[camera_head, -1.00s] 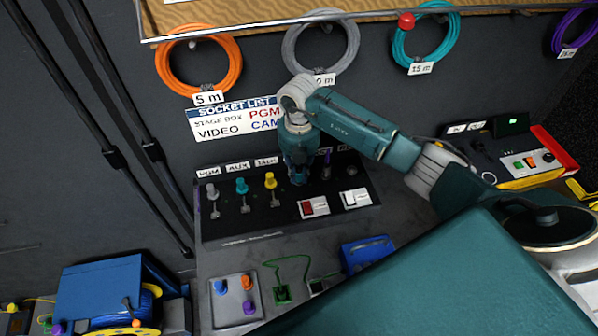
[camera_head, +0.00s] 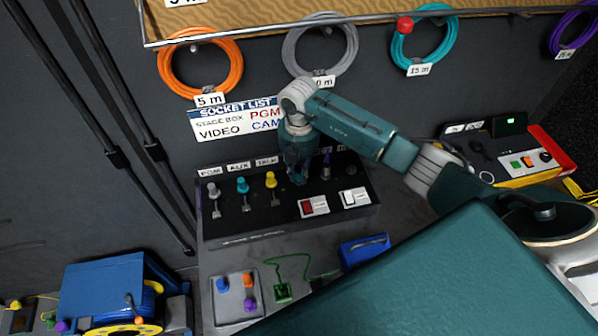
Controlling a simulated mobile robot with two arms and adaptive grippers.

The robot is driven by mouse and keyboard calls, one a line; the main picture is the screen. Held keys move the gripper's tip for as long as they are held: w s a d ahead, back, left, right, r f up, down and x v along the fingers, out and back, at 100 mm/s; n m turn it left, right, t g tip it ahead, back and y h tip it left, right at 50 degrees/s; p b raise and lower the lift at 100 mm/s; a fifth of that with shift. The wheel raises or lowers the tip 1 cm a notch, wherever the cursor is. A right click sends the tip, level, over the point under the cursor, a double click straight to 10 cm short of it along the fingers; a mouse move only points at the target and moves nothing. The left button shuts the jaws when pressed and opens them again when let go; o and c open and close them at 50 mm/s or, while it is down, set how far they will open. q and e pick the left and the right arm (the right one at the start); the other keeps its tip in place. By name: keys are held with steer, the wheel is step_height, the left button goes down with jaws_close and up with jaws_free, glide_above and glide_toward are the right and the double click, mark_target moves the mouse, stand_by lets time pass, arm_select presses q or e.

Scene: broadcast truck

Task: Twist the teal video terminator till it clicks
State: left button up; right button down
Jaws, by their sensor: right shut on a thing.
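My right gripper (camera_head: 298,178) points down at the black sloped panel (camera_head: 285,222), just right of the yellow-capped lever. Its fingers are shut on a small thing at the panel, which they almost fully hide. I take it to be the teal video terminator, but its shape and seating cannot be made out. A teal-capped lever (camera_head: 242,185) stands apart from the gripper, under the AUX label, between a grey-capped lever (camera_head: 213,190) and the yellow-capped lever (camera_head: 270,181). My left gripper is not in view.
Red (camera_head: 313,207) and white (camera_head: 354,198) rocker switches sit near the gripper. In front are a grey plate with coloured knobs (camera_head: 236,298) and a blue box (camera_head: 364,249). Cable coils hang behind.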

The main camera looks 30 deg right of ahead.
steer(key=c, duration=2.1)
jaws_free()
steer(key=shift+m, duration=0.3)
steer(key=o, duration=0.5)
steer(key=shift+o, duration=0.2)
steer(key=shift+r, duration=0.1)
step_height(320, 180, up, 7)
steer(key=shift+r, duration=0.15)
